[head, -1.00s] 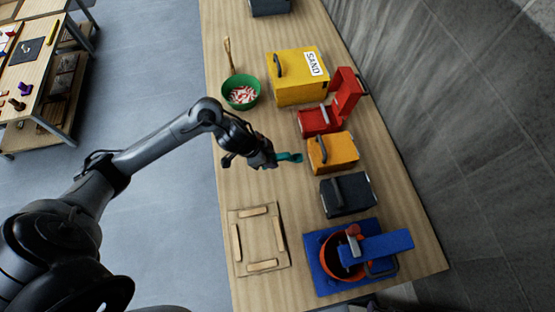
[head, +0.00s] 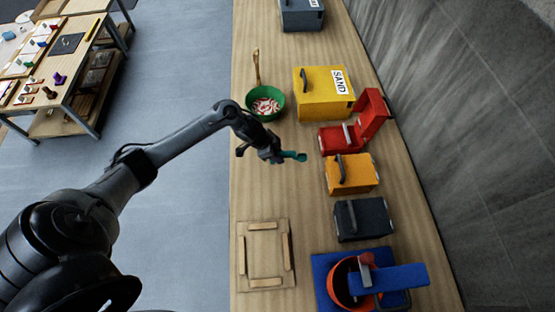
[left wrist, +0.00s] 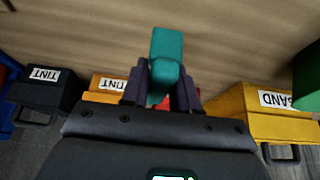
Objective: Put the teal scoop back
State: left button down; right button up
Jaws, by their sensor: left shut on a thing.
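The teal scoop (head: 293,156) is held in my left gripper (head: 272,156), above the wooden bench left of the orange box. In the left wrist view the teal scoop (left wrist: 166,62) stands between the two dark fingers of my left gripper (left wrist: 162,95), which are shut on it. A red box (head: 343,138) with its lid raised stands to the right of the scoop; its inside is hard to make out. My right gripper is not in view.
A green bowl (head: 251,99) with red and white pieces stands behind the gripper. A yellow SAND box (head: 312,102), an orange box (head: 363,174) and a dark box (head: 374,219) line the right side. A wooden frame board (head: 266,225) lies in front. An orange bucket (head: 338,287) stands on a blue base.

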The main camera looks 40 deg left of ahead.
pick_arm(q)
jog(key=shift+f, duration=2)
jog(key=shift+f, duration=0.1)
jog(key=c, duration=0.8)
grip_release()
jog(key=shift+c, duration=0.2)
